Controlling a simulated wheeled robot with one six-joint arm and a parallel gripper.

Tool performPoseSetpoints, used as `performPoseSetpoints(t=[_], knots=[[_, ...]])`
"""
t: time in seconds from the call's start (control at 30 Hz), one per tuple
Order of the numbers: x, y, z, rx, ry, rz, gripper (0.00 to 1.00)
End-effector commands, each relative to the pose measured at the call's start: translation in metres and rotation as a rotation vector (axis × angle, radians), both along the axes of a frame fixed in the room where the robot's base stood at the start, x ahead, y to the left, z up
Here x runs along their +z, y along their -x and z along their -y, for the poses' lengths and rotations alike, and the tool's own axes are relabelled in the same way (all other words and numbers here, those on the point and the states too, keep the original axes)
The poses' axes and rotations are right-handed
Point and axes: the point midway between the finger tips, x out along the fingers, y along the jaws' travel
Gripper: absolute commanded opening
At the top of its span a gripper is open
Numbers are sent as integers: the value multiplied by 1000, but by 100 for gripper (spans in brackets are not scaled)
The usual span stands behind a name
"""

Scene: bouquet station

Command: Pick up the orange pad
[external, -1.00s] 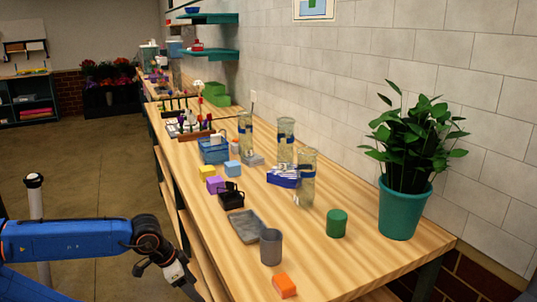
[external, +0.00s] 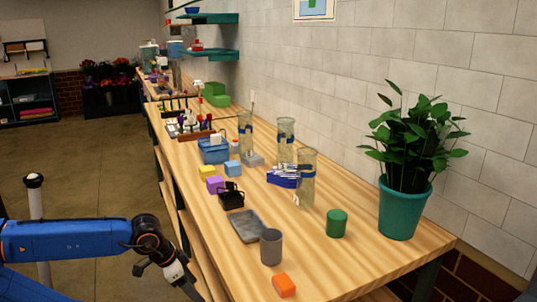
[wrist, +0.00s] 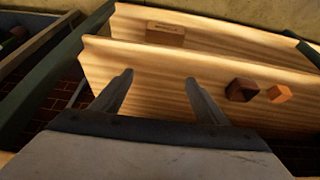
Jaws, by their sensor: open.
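An orange block (external: 284,285), the likely orange pad, lies on the near end of the wooden bench top (external: 315,270). It sits in front of a grey cup (external: 271,247). My gripper (external: 192,290) is left of the bench's front edge, apart from the block, and its tips are hard to make out there. In the wrist view my gripper (wrist: 159,78) is open with nothing between its fingers. That view also shows an orange block (wrist: 279,93) at the right beside a dark brown block (wrist: 241,90); I cannot tell whether it is the same orange block.
A grey tray (external: 243,228), a green cylinder (external: 337,223) and a potted plant (external: 402,210) stand farther back on the bench. Glass vases (external: 306,180) and small coloured blocks stand beyond. Bare bench top surrounds the orange block. Wooden boards (wrist: 200,60) cross the wrist view.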

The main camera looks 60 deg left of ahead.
Motion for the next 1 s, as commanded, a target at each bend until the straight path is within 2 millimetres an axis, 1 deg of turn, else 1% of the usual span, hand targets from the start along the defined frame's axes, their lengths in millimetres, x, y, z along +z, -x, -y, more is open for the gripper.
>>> performPoseSetpoints(t=[0.07, 0.13, 0.43, 0.47, 0.57, 0.67, 0.7, 0.77, 0.8, 0.87, 0.9, 0.97, 1.0], knots=[[0, 0, 0, 0, 0, 0, 68], [0, 0, 0, 0, 0, 0, 53], [2, 0, 0, 0, 0, 0, 53], [4, 0, 0, 0, 0, 1, 53], [23, -1, 0, 0, 0, 4, 53], [59, -1, 0, 0, 0, 6, 53], [78, -2, 0, 0, 0, 6, 53], [108, -2, 0, 0, 0, 7, 53], [129, -2, 0, 0, 0, 7, 53], [161, -2, 0, 0, 0, 7, 53], [183, -2, 0, 0, 0, 6, 53], [217, -2, 0, 0, 0, 6, 53], [238, -2, 0, 0, 0, 4, 53]])
